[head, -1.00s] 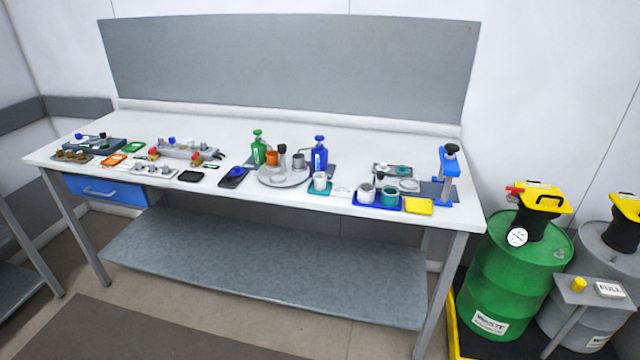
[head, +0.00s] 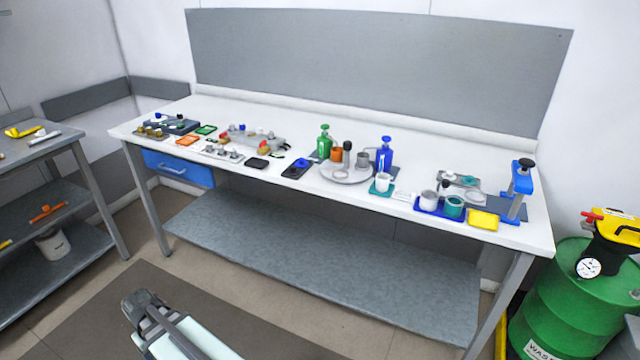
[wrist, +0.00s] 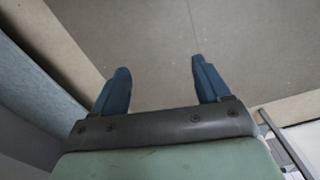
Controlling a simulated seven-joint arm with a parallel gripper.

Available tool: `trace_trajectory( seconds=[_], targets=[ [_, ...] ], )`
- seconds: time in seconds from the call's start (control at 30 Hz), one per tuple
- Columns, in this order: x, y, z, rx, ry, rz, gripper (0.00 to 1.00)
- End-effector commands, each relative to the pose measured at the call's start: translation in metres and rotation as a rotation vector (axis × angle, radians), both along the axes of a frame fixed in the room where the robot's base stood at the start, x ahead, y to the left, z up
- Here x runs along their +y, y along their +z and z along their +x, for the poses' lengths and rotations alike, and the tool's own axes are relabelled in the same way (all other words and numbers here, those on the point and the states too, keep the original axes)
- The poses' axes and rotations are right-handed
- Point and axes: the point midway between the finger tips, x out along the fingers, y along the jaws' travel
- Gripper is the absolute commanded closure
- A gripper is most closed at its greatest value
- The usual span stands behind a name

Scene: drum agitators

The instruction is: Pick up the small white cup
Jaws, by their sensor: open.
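A small white cup (head: 382,182) stands upright on a teal mat (head: 376,190) near the front edge of the workbench, right of the round grey tray. Another pale cup (head: 428,200) stands to its right on a blue tray (head: 437,211), beside a teal cup (head: 454,206). My gripper (wrist: 158,80) is open and empty, with two blue fingers apart over the floor in the wrist view. In the head view my arm shows at the lower left, low in front of the bench and far from the cups. The fingertips are not clear there.
The bench (head: 300,114) also holds a green bottle (head: 324,142), a blue bottle (head: 384,154), a yellow sponge-like block (head: 482,220) and a blue press (head: 518,190). A grey shelf (head: 310,250) lies below. A green drum (head: 570,305) stands right; a shelving cart (head: 60,160) stands left.

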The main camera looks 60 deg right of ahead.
Motion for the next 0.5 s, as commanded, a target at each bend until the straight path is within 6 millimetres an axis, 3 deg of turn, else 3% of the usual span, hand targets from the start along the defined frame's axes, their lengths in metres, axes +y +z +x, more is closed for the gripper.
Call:
trace_trajectory(
  seconds=[0.03,0.2,0.5],
  targets=[
    [-0.022,0.014,0.010,-0.022,-0.030,-0.004,0.24],
    [-0.085,0.050,0.022,-0.068,-0.117,-0.013,0.24],
    [-0.198,0.105,0.015,-0.125,-0.264,-0.032,0.24]
  ],
)
